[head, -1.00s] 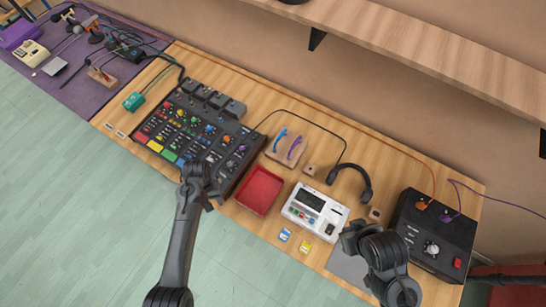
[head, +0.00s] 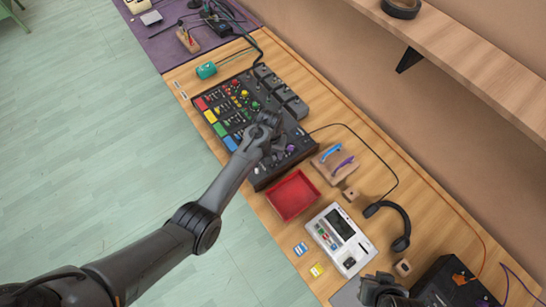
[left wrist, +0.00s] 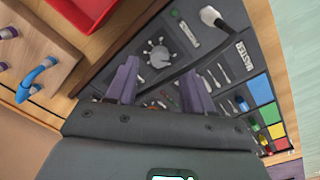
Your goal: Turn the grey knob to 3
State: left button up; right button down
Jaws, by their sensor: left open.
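A round grey knob (left wrist: 158,56) with marks around it shows in the left wrist view, on the dark face of the mixing console (left wrist: 232,62). The console also shows in the head view (head: 258,184). My left gripper (left wrist: 160,82) is open over the console, its two fingers apart below the knob in the wrist picture, with nothing seen between their tips. In the head view my left gripper (head: 277,143) covers part of the console and hides the knob. The knob's setting is too small to read. My right gripper (head: 378,290) is at the bottom edge; its jaws are unclear.
A red tray (head: 293,196) stands beside the console, with a wooden block (head: 334,164) holding blue and purple handles nearby. A white device (head: 340,238), headphones (head: 402,226) and a black box (head: 450,284) lie further right. A shelf (head: 480,60) overhangs the back.

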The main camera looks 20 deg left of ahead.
pick_arm(q)
jog(key=shift+d+f+b, duration=0.1)
jog(key=shift+f+b, duration=0.2)
jog(key=shift+f, duration=1.6)
grip_shut()
